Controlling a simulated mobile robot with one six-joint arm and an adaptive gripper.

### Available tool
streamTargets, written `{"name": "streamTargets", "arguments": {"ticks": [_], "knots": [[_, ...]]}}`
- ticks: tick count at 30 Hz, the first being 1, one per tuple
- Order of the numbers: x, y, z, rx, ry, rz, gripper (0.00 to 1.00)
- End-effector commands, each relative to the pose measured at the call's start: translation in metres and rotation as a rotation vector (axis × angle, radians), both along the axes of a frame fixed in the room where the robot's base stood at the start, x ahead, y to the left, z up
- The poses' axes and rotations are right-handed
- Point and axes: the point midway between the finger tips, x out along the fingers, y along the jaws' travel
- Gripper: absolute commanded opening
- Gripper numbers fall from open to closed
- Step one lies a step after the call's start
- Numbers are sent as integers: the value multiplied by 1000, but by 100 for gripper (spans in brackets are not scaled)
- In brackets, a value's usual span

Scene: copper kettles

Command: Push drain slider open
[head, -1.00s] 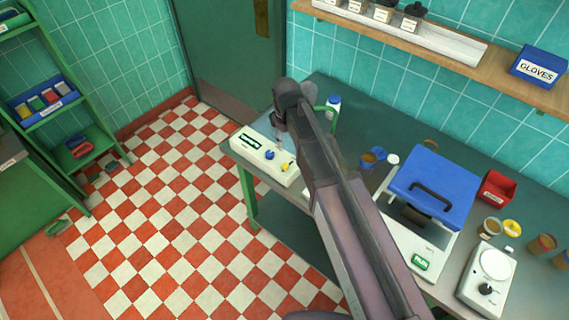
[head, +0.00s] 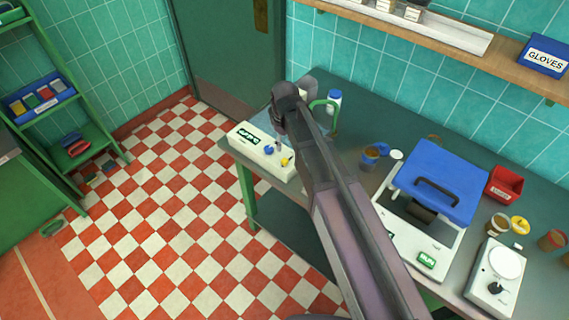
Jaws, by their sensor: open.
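My arm reaches up from the bottom, and my gripper (head: 280,128) hangs at its far end over the back of a white bench unit (head: 252,146). Its jaws are small and partly hidden by the wrist, and they are open. The unit has a dark display, a blue knob (head: 269,150) and a yellow knob (head: 286,161). A green curved tube or handle (head: 327,106) stands just right of my wrist. I cannot make out which part is the drain slider; it may be hidden behind my arm. I cannot tell whether the gripper touches anything.
A white machine with a blue lid (head: 440,180), a red bin (head: 504,184), a scale (head: 496,276) and small cups stand on the bench right of my arm. The checkered floor (head: 175,215) at left is mostly clear.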

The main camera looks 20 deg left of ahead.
Motion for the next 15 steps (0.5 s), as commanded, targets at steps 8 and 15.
{"name": "streamTargets", "arguments": {"ticks": [8, 15], "knots": [[0, 0, -26, 0, 0, 1, 66], [0, 1, -44, 0, 0, 1, 66]]}}
